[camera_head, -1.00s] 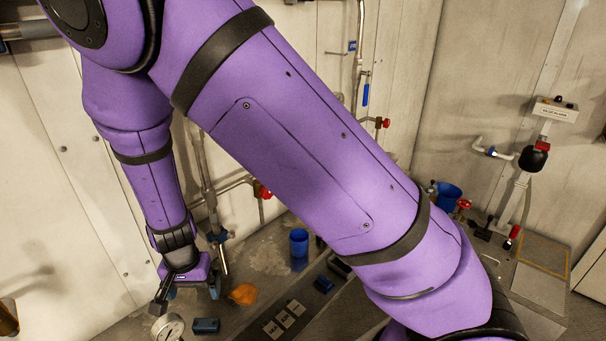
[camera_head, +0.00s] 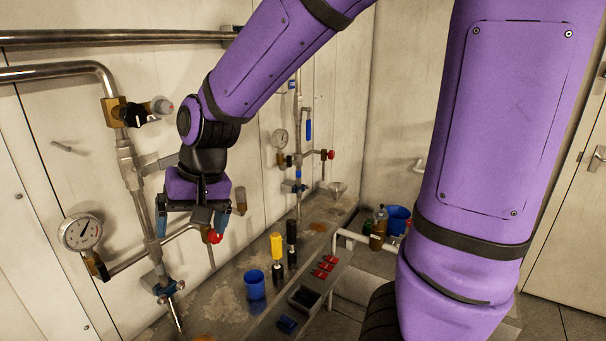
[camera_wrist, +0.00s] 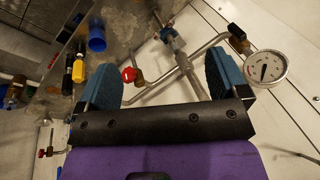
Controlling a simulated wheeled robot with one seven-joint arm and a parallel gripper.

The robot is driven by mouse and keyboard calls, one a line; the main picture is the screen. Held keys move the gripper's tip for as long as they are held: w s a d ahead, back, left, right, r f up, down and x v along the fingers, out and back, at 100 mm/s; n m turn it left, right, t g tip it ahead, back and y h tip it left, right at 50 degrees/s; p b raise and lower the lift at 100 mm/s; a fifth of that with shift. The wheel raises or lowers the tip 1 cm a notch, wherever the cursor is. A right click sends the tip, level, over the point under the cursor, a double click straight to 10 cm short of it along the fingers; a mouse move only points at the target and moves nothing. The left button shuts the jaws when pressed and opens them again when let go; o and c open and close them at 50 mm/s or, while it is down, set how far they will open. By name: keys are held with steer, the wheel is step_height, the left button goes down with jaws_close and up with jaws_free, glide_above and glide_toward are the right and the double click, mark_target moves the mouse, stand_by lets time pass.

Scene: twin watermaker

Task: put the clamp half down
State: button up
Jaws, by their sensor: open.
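My gripper (camera_head: 190,226) is open in the head view, up in front of the wall pipes and above the bench. Its two teal fingers are apart in the wrist view (camera_wrist: 163,72), with nothing held between them; pipework shows behind the gap. I cannot tell for sure which piece is the clamp half. A small dark blue block (camera_head: 287,323) lies on the bench at the lower middle, well below and right of my gripper. A blue clamp-like fitting (camera_head: 166,288) sits around the lower end of the slanted pipe.
A pressure gauge (camera_head: 81,233) and a red-knobbed valve (camera_head: 214,237) are close to my gripper. On the bench (camera_head: 220,300) stand a blue cup (camera_head: 255,285), a yellow-handled tool (camera_head: 277,247) and several red pieces (camera_head: 325,265). An open tray (camera_head: 305,298) is beside them.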

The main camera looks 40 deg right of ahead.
steer(key=s+d+r+n+t+h, duration=0.1)
steer(key=s+d+r, duration=0.4)
steer(key=s+d, duration=0.1)
steer(key=s+d+r+n+t+h, duration=0.1)
steer(key=s+d+r+t, duration=0.1)
steer(key=s+d+r, duration=0.3)
steer(key=s+d, duration=0.1)
steer(key=s, duration=0.3)
steer(key=shift+h, duration=0.4)
steer(key=shift+w, duration=0.1)
